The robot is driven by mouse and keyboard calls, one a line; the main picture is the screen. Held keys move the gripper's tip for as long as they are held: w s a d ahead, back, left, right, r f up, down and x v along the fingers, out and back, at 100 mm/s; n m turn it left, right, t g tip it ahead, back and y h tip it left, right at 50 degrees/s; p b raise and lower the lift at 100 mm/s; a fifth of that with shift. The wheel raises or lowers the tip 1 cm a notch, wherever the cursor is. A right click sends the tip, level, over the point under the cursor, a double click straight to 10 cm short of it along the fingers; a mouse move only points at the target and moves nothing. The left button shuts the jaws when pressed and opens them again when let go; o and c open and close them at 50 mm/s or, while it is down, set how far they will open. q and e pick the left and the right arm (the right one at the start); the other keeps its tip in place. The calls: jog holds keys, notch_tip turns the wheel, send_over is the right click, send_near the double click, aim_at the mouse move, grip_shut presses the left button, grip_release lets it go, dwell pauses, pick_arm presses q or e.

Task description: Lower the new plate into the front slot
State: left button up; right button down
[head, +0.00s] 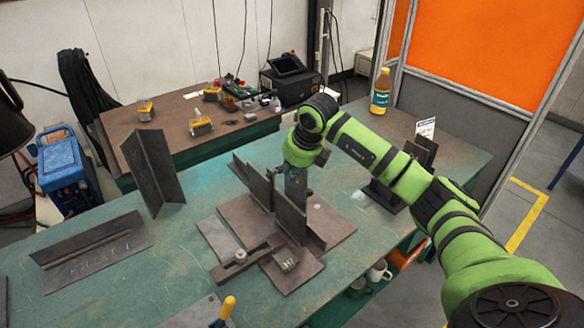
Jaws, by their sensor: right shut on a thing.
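My right gripper (300,171) is above the middle of the green table (350,250), pointing down and shut on a narrow grey plate (296,190). The plate hangs upright, and its lower part is hidden behind the upright steel plates of the fixture. The fixture has a flat steel base (328,222) with upright plates (257,184) crossing on it, and a clamp bar (245,258) lies at its front. I cannot tell whether the held plate touches the fixture or sits in a slot. My left gripper is out of view.
A dark rack (385,196) with upright plates and a white card (426,128) stands to the right. A bottle (381,92) stands behind it.

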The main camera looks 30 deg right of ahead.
aim_at(292, 189)
jog(key=shift+f+b, duration=2.2)
jog(key=shift+f, duration=1.15)
